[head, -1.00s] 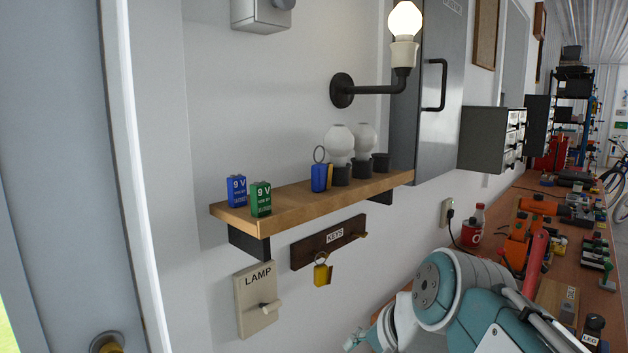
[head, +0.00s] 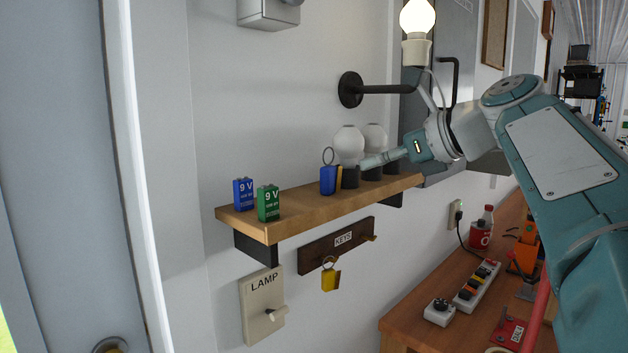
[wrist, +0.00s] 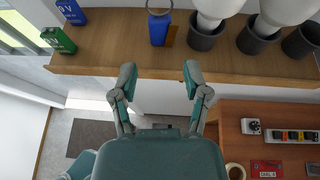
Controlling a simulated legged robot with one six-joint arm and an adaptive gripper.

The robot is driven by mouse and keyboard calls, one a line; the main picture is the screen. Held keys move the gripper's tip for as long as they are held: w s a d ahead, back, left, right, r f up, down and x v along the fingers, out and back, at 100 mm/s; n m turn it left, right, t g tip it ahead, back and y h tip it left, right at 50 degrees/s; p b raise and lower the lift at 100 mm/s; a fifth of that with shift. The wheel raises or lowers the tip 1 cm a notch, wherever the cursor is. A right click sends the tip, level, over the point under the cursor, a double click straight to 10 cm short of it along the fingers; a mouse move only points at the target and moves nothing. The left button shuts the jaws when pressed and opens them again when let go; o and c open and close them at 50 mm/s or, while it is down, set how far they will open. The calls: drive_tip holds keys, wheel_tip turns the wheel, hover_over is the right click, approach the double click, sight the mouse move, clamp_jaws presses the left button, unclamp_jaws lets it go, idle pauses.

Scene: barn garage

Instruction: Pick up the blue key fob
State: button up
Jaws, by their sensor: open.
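The blue key fob (head: 328,180) with its metal ring stands upright on the wooden wall shelf (head: 295,208), left of the bulbs. In the wrist view the fob (wrist: 158,30) is ahead of my gripper (wrist: 157,75), roughly in line with the gap between its fingers. My gripper is open and empty there, with its fingertips near the shelf's front edge. In the head view my gripper (head: 372,163) is to the right of the fob, in front of the bulbs, and its fingers are seen from the side.
White bulbs (head: 349,141) in dark holders stand just right of the fob. Blue (head: 243,194) and green (head: 268,203) 9 V batteries stand at the shelf's left end. A lit wall lamp (head: 416,20) is above. A yellow key fob (head: 329,279) hangs below.

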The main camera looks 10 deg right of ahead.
sight(333, 175)
drive_tip(key=x, duration=0.5)
drive_tip(key=shift+w+a+r, duration=0.1)
drive_tip(key=shift+w+r, duration=0.15)
drive_tip(key=shift+f+x, duration=0.15)
drive_tip(key=shift+x, duration=1.2)
drive_tip(key=shift+f+x, duration=0.15)
drive_tip(key=shift+x, duration=1.2)
drive_tip(key=shift+s, duration=0.2)
drive_tip(key=c, duration=0.8)
